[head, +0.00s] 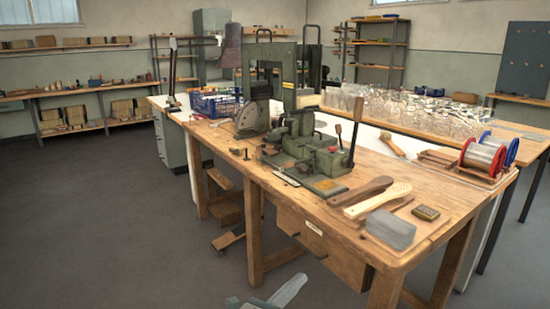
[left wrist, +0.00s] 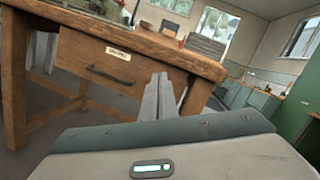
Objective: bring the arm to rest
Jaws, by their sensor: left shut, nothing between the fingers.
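My left gripper (head: 291,287) shows at the bottom edge of the head view, low over the floor in front of the workbench (head: 455,205). In the left wrist view its two fingers (left wrist: 158,92) stand together, shut with nothing between them. Beyond them is the bench front with its drawer (left wrist: 110,62); I see no contact between the gripper and the bench. My right gripper is in neither view.
On the bench stand a green tufting machine (head: 300,135), wooden brush bodies (head: 375,202), a grey block (head: 390,230) and red and blue wire spools (head: 485,155). Glassware (head: 410,108) stands behind. The grey floor (head: 110,230) at left is clear.

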